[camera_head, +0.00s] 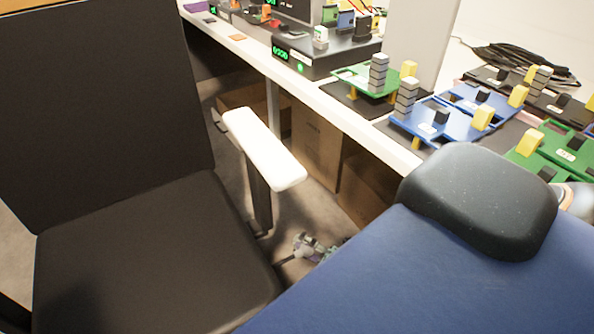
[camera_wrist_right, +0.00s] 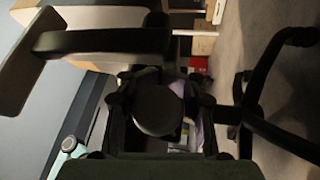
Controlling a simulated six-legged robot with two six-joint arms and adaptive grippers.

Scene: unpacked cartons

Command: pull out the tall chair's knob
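The black chair (camera_head: 130,245) with a high back stands at the left in the head view. A thin dark lever (camera_head: 284,261) sticks out from under its seat's right edge towards my right gripper (camera_head: 304,246). The lever's end is hidden at the gripper. In the right wrist view, a dark round knob (camera_wrist_right: 158,109) is between the fingers of my right gripper (camera_wrist_right: 160,104). The fingers stand apart on either side of it, with a narrow gap showing at the right. Whether either finger touches the knob is unclear. My left gripper is not in view.
The black chair's white armrest (camera_head: 262,148) is above the gripper.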

